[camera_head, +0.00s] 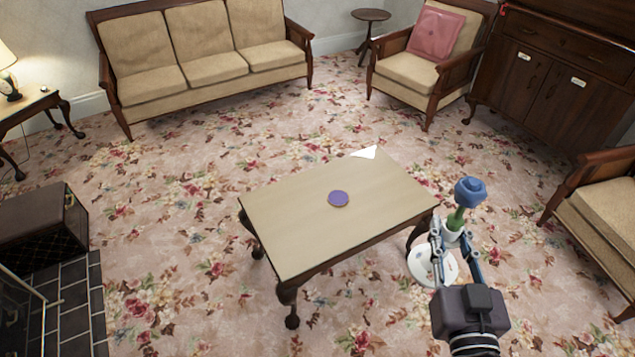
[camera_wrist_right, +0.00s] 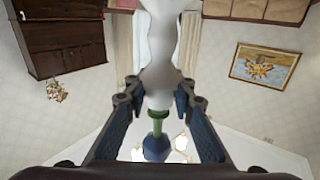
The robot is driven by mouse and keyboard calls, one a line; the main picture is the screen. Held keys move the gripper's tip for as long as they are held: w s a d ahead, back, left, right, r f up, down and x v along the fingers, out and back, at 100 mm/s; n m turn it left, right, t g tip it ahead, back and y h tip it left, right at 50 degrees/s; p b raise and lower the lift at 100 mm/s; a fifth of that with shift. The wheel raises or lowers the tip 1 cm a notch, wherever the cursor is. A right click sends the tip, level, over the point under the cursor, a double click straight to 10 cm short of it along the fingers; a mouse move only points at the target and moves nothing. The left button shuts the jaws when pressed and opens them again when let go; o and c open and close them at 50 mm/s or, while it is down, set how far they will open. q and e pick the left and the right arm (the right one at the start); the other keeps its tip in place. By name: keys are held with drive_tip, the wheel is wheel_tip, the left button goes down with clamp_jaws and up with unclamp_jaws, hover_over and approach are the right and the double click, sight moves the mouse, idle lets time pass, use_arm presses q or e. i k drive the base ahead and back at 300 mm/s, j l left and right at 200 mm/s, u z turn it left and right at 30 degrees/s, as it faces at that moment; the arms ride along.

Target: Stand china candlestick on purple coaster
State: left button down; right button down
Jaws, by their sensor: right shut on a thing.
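The purple coaster (camera_head: 338,198) lies flat near the middle of the low wooden table (camera_head: 290,228), with nothing on it. My right gripper (camera_head: 453,243) is shut on the china candlestick (camera_head: 450,236), off the table's right end. The candlestick is white with a green part and a blue top, and a pale round base shows below the fingers. The wrist view is upside down; there the white body (camera_wrist_right: 158,55) runs between the two fingers, with the green and blue parts lower in the picture. The blue top points up, apparently near upright. My left gripper is not in view.
A white patch (camera_head: 365,153) shows at the table's far edge. A sofa (camera_head: 200,60), armchair (camera_head: 420,70) and dark cabinet (camera_head: 550,75) stand behind. Another chair (camera_head: 598,195) is at right. A dark box (camera_head: 40,225) stands at left. Floral carpet around the table is clear.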

sight(339, 197)
drive_tip(key=i+j, duration=0.2)
drive_tip(key=i, duration=0.2)
drive_tip(key=i+j, duration=0.45)
drive_tip(key=i, duration=0.3)
